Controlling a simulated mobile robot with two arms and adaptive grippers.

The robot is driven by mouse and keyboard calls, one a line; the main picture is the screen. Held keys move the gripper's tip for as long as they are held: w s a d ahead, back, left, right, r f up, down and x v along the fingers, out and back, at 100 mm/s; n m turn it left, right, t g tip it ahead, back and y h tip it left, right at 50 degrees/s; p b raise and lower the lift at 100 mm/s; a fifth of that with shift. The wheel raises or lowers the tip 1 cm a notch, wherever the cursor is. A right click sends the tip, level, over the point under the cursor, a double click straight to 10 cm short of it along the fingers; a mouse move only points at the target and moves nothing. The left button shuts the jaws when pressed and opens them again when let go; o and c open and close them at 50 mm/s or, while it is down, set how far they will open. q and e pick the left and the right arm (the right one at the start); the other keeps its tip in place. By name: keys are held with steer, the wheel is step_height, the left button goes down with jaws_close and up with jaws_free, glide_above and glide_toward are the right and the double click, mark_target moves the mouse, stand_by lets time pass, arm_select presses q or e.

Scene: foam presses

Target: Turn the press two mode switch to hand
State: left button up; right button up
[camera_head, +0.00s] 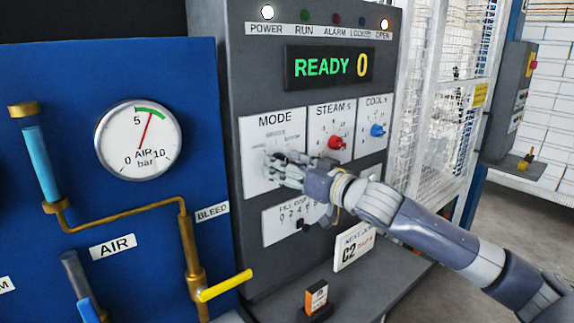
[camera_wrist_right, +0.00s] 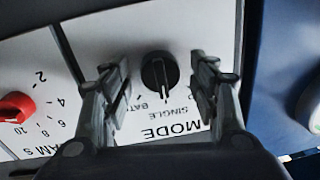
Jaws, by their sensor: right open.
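The mode switch (camera_wrist_right: 159,72) is a black rotary knob on the white MODE plate (camera_head: 256,133). In the right wrist view its ridge runs roughly toward the SINGLE label, with part of BATCH on one side. The label on the other side is mostly hidden by a finger, so I cannot read it fully. My right gripper (camera_wrist_right: 161,62) is open, with one finger on each side of the knob and gaps visible between them. In the head view my right gripper (camera_head: 270,167) is in front of the MODE plate and hides the knob. My left gripper is not in view.
Right of the MODE plate are a red steam knob (camera_head: 336,142) and a blue cool knob (camera_head: 377,130). The display (camera_head: 330,67) reads READY 0. A blue panel (camera_head: 60,150) with an air gauge (camera_head: 139,140) and a yellow-handled valve (camera_head: 225,285) stands left.

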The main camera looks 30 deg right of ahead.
steer(key=c, duration=1.1)
steer(key=shift+o, duration=0.2)
steer(key=shift+n, duration=0.3)
steer(key=n+p, duration=0.3)
steer(key=n, duration=0.5)
steer(key=shift+r+g, duration=0.15)
steer(key=shift+g, duration=0.15)
steer(key=shift+h, duration=0.3)
steer(key=o, duration=1.1)
steer(key=shift+c, duration=0.2)
